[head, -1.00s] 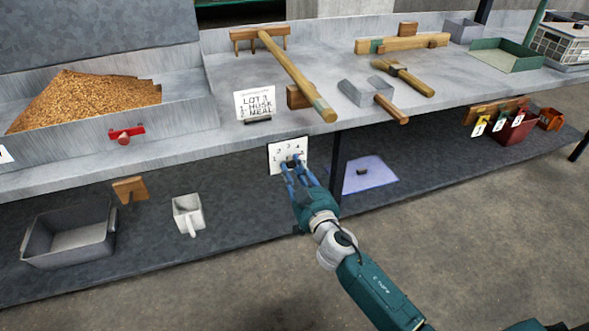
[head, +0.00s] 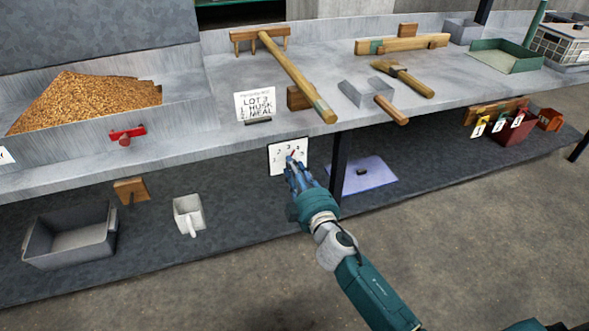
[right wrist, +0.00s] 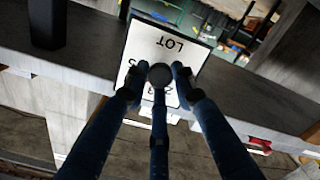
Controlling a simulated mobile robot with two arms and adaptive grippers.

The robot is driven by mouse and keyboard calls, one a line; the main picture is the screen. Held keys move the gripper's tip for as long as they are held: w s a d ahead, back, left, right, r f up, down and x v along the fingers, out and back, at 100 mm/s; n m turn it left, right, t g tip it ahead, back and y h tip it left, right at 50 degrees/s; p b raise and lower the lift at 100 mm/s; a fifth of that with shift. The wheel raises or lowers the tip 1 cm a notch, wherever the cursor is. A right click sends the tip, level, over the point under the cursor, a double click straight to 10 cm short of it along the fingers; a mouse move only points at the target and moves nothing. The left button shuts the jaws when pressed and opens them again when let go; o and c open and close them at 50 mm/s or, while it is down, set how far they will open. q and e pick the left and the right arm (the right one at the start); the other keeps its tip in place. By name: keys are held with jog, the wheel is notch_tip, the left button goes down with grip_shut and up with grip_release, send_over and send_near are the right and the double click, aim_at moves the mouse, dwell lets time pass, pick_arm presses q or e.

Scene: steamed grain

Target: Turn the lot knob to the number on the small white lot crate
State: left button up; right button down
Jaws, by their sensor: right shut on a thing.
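The white lot dial plate (head: 276,156), marked with small numbers, is on the front below the counter edge. My right gripper (head: 292,163) is at the plate and covers most of the knob. In the right wrist view the dark round knob (right wrist: 160,75) sits between the fingers of my right gripper (right wrist: 159,78), which is shut on it. The plate (right wrist: 165,42) shows behind it with upside-down "LOT". My left gripper is not in view.
A card reading "LOT" with husk and meal lines (head: 255,104) stands on the counter above the dial. A dark post (head: 339,165) is just right of the dial. A white scoop (head: 188,214) and grey bin (head: 70,238) are on the lower shelf.

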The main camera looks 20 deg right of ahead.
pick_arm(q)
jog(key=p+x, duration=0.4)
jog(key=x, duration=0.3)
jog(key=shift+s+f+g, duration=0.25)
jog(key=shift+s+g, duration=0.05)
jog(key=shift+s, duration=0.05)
pick_arm(e)
jog(key=shift+d+n, duration=0.15)
jog(key=shift+n, duration=10.95)
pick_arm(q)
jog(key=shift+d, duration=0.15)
pick_arm(e)
jog(key=shift+r, duration=0.1)
jog(key=c, duration=1.4)
grip_release()
jog(key=shift+c, duration=0.2)
jog(key=s, duration=1.2)
jog(key=shift+d, duration=0.2)
